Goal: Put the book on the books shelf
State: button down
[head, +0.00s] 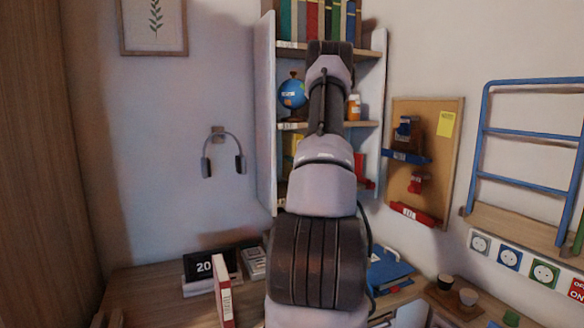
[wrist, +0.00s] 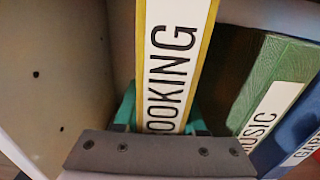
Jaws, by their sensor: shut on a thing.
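A yellow book (wrist: 207,50) with a white spine label reading "COOKING" stands between the teal fingers of my gripper (wrist: 160,116) in the wrist view. My gripper is shut on it. The book is within the white-walled books shelf (wrist: 50,70), apart from the left side wall and with a gap to the green "MUSIC" book (wrist: 275,80) on its right. In the head view the books shelf (head: 264,110) stands in the corner; my arm covers its middle, and my gripper and the held book cannot be made out there.
A blue book (wrist: 300,145) stands right of the green one. In the head view, several books (head: 285,20) fill the top shelf, with a globe (head: 292,93) below. A red-and-white book (head: 226,295) and a clock (head: 203,268) stand on the desk (head: 150,290).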

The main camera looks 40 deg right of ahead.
jog(key=shift+w+d+f, duration=0.15)
jog(key=shift+w+f, duration=0.1)
jog(key=shift+w, duration=0.3)
jog(key=shift+f, duration=1.45)
jog(key=shift+f, duration=0.15)
jog(key=shift+c, duration=2.4)
grip_release()
jog(key=shift+s, duration=0.1)
